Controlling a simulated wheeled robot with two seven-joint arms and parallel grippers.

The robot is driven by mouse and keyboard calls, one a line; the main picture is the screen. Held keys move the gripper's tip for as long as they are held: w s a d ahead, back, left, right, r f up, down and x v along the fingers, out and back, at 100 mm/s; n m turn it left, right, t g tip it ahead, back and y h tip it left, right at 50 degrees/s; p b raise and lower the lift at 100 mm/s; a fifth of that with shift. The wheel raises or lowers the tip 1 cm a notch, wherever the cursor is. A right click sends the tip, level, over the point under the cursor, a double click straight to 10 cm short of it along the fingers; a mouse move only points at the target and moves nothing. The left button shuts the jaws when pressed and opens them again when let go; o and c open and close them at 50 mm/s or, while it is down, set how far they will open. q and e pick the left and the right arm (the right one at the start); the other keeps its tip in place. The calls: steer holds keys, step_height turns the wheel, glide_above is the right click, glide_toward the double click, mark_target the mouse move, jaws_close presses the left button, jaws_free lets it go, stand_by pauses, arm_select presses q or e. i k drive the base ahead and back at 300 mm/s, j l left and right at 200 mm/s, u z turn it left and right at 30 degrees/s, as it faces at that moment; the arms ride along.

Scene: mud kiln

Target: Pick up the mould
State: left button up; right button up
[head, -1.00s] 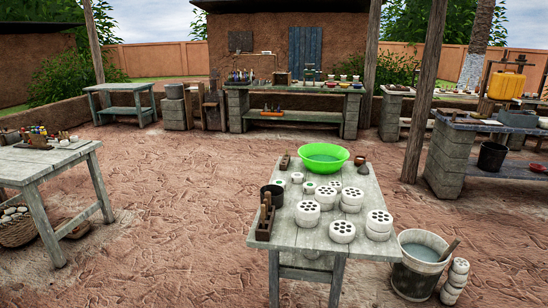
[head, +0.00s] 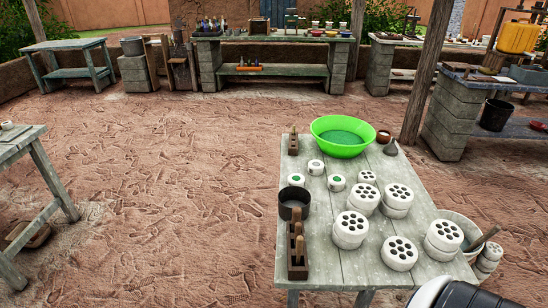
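Several white round plaster-like blocks with dark holes in their tops stand on a weathered wooden table (head: 265,262). They look like moulds, but I cannot tell which one the task means. One (head: 350,229) stands near the table's middle, one (head: 399,252) at the front, one (head: 443,239) at the right and one (head: 397,200) further back. Small white pieces, some with green tops, such as one (head: 337,183), stand behind them. Neither of my grippers is in view. A white and black part at the bottom right edge seems to be my own arm.
A green basin (head: 341,135) stands at the table's back. A dark cup (head: 294,202) and a wooden tool holder (head: 297,262) line its left edge. Open ground lies to the left.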

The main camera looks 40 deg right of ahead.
mark_target(316, 168)
steer(key=i+j+z, duration=0.15)
steer(key=i, duration=0.3)
steer(key=i+j+z, duration=0.2)
steer(key=i, duration=0.25)
